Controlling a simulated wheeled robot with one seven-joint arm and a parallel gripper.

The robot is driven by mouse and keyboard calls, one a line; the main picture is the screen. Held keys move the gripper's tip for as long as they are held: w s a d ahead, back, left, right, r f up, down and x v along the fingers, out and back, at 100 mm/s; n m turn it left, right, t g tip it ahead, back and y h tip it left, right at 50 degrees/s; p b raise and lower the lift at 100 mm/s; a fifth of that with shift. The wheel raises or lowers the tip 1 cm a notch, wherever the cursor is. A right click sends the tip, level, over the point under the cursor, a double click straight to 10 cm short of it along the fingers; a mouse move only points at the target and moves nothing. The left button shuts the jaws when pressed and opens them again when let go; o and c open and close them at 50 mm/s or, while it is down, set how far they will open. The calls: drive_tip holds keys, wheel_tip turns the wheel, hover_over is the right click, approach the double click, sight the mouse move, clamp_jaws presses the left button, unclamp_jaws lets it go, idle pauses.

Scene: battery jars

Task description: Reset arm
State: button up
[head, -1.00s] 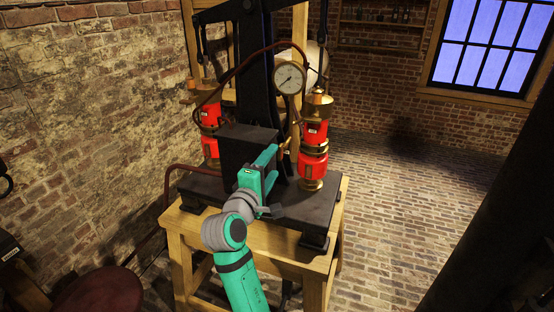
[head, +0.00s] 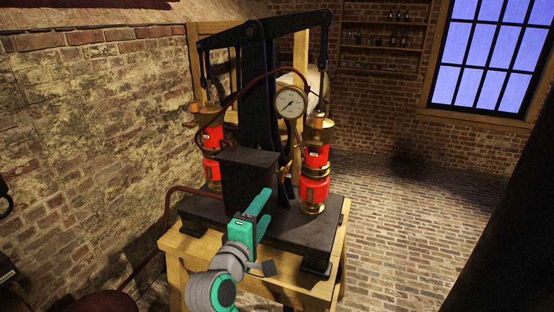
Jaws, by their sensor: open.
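My gripper (head: 262,208) is teal, at the end of my grey and teal arm, low in the middle of the head view. It is open and I see nothing between its fingers. It shows in front of the machine's dark box (head: 251,178), over the front part of the black base plate (head: 205,220). I cannot tell how close it is to either. The rest of my arm runs out of the bottom of the view.
The black machine stands on a wooden table (head: 181,245). Red and brass jars stand on its right (head: 314,190) and left (head: 211,168). A pressure gauge (head: 290,103) faces me. A curved hose runs left of the table. Brick floor (head: 400,220) is open at right.

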drive_tip(key=s+f+m+y, duration=0.1)
drive_tip(key=s+f, duration=0.3)
drive_tip(key=f, duration=0.3)
drive_tip(key=s+f+m+g+y, duration=0.15)
drive_tip(key=s+f, duration=0.25)
drive_tip(key=f, duration=0.4)
drive_tip(key=s+f+m+t+y, duration=0.1)
drive_tip(key=s+f+y, duration=0.1)
drive_tip(key=s+f, duration=0.35)
drive_tip(key=s+f+m+y, duration=0.1)
drive_tip(key=s+f+m, duration=0.3)
drive_tip(key=s+f, duration=0.7)
drive_tip(key=s+d+r+m, duration=0.1)
drive_tip(key=s+d+m, duration=0.2)
drive_tip(key=s, duration=0.8)
drive_tip(key=s+d+r+m+g, duration=0.1)
drive_tip(key=s+d+m, duration=0.2)
drive_tip(key=s, duration=0.9)
drive_tip(key=shift+d+r+m, duration=0.2)
drive_tip(key=shift+r+m, duration=0.15)
drive_tip(key=shift+m, duration=0.1)
